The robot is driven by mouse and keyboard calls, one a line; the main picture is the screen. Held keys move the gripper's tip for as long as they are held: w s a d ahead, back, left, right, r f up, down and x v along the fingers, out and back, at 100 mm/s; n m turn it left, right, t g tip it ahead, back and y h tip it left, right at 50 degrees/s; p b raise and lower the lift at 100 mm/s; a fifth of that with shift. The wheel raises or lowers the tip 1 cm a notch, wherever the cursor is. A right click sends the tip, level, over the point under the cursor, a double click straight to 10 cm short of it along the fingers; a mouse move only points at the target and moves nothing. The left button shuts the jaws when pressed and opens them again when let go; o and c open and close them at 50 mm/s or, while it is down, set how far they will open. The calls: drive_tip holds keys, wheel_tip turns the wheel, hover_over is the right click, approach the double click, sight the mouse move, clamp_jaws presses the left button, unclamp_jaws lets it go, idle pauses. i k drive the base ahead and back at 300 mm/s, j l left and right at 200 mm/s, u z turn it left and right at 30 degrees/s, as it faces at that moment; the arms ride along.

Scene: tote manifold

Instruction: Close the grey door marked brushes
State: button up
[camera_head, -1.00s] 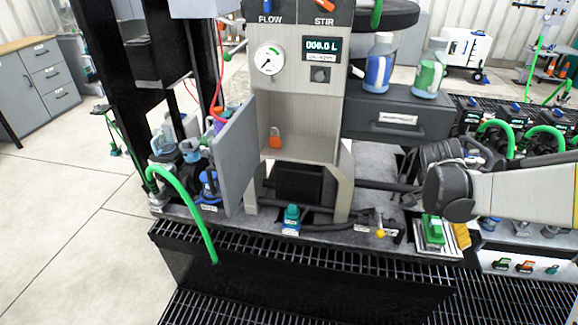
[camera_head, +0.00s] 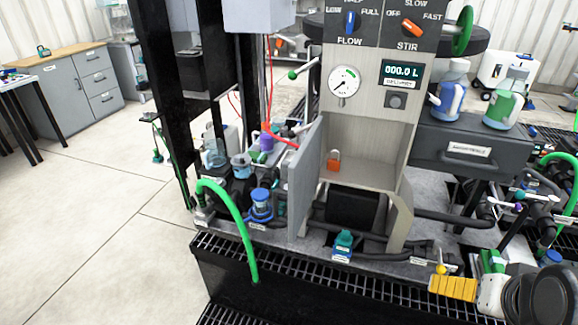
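The grey door (camera_head: 304,187) stands open on the left side of the pale cabinet (camera_head: 395,130), swung out toward the front. No brushes marking is readable on it. The open compartment (camera_head: 372,150) beside it holds an orange padlock-shaped item (camera_head: 334,160). My gripper (camera_head: 432,284) shows at the lower right, with yellow fingers pointing left. It is well right of the door and apart from it. The fingers appear as one yellow piece from this side, so any gap is hidden.
A green hose (camera_head: 240,230) arches in front, left of the door. A blue-topped bottle (camera_head: 261,203) stands close left of the door. A teal-capped fitting (camera_head: 343,243) and a yellow-knobbed valve (camera_head: 441,268) lie along the front edge. Black grating (camera_head: 330,285) runs below.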

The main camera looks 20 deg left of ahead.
sight(303, 170)
drive_tip(key=i+j, duration=0.1)
drive_tip(key=j, duration=1.1)
drive_tip(key=i+j, duration=0.15)
drive_tip(key=j, duration=0.45)
drive_tip(key=u, duration=0.05)
